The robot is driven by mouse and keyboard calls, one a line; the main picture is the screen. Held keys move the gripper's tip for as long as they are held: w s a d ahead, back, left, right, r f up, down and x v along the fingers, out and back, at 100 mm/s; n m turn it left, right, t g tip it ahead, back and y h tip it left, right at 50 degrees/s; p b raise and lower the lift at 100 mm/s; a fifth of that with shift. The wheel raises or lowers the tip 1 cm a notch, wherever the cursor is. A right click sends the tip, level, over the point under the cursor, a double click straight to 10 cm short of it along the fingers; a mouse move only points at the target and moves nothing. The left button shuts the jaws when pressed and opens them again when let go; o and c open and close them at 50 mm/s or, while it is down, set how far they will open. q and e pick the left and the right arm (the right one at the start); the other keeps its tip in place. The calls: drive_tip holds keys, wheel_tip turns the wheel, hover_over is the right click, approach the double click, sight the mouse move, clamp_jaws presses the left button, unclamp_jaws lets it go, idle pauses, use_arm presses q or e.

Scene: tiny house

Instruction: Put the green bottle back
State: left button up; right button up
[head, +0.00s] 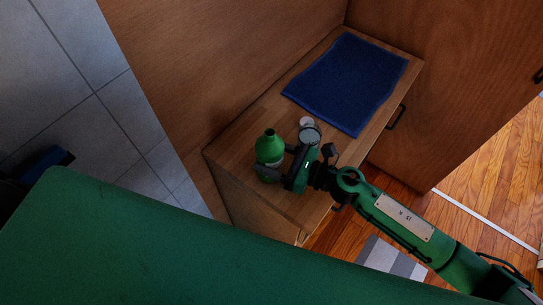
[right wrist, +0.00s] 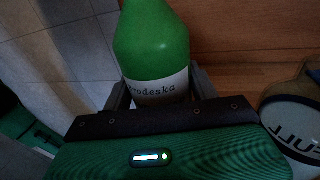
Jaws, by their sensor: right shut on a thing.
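The green bottle (head: 270,147) stands upright at the near left end of the wooden cabinet top, with its neck up. My right gripper (head: 272,170) is shut on the bottle, low on its body. In the right wrist view the bottle (right wrist: 155,50) rises between the two fingers (right wrist: 160,95), and its white label reads partly "odeska". Its base is hidden, so I cannot tell whether it touches the wood. My left gripper is not in view.
A white-lidded jar (head: 309,132) stands close beside my right gripper. A blue cloth (head: 347,84) lies flat on the far part of the cabinet top (head: 240,135). Wooden walls rise behind it and at its far end. A striped rug (head: 388,257) lies on the floor.

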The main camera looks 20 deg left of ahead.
drive_tip(key=shift+f, duration=0.2)
drive_tip(key=shift+f+b, duration=0.35)
drive_tip(key=o, duration=1.3)
drive_tip(key=shift+r, duration=0.1)
drive_tip(key=shift+c, duration=0.2)
